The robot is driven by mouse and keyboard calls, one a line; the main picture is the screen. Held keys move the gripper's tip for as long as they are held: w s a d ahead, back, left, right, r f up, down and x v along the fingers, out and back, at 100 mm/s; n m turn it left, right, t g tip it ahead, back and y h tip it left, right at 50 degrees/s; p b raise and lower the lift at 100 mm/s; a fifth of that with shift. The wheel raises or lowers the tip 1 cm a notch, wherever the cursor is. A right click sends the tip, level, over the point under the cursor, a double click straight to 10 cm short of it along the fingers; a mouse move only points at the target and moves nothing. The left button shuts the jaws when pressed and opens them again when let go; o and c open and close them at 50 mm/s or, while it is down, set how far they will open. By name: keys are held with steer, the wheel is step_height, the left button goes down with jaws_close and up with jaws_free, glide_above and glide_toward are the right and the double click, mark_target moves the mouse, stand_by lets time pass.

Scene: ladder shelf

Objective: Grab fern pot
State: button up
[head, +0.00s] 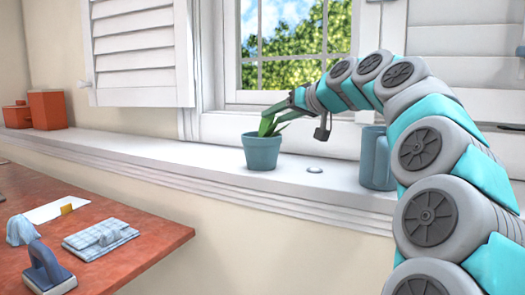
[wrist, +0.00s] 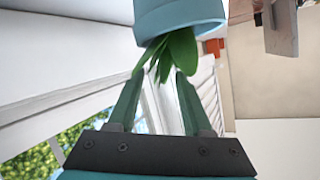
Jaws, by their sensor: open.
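The fern pot (head: 261,154) is a blue-teal pot with green leaves. It stands upright on the white window sill in the head view. My gripper (head: 283,108) reaches in from the right, just above the pot, at the leaves. In the wrist view the pot (wrist: 181,14) is at the top and its green leaves (wrist: 178,55) hang toward my gripper (wrist: 160,80). The two fingers are apart, with leaf tips at or between their ends. The fingertips are short of the pot's rim. I cannot tell whether they touch the leaves.
A blue mug (head: 376,160) stands on the sill (head: 215,160) to the right, partly behind my arm. A small white disc (head: 315,169) lies between pot and mug. Orange canisters (head: 48,110) stand far left. A red-brown table (head: 120,255) holds an iron (head: 46,270) and folded cloth (head: 101,239).

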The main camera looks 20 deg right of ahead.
steer(key=x, duration=0.5)
steer(key=shift+s+a+p, duration=0.1)
steer(key=shift+p, duration=0.3)
jaws_close()
steer(key=shift+f, duration=0.1)
stand_by(0.9)
